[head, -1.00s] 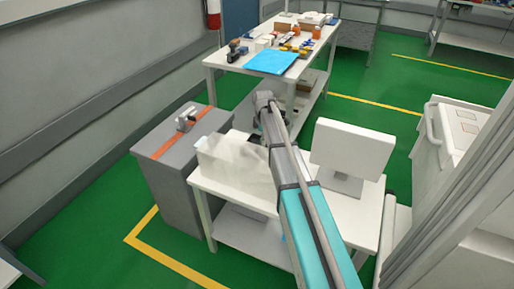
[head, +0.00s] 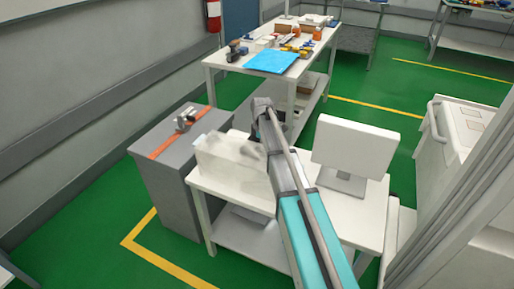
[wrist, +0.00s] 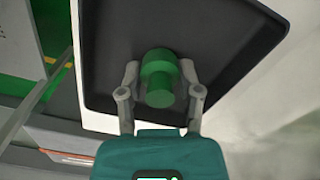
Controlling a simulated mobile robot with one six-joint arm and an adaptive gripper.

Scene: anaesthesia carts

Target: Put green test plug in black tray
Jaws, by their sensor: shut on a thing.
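The green test plug (wrist: 160,94) is between the two fingers of my gripper (wrist: 159,70) in the wrist view. The fingers are shut on its sides. The black tray (wrist: 115,45), with a pale rim, lies beneath and behind the plug in that view. The plug overlaps the tray's dark floor in the picture; whether it touches the floor I cannot tell. In the head view my arm blocks the plug and tray, and I cannot make them out.
A white table (head: 345,215) carries a monitor (head: 352,146) right of my arm and a pale box (head: 225,160) to its left. A grey cabinet (head: 170,190) stands further left. A cluttered table with a blue sheet (head: 271,62) is behind.

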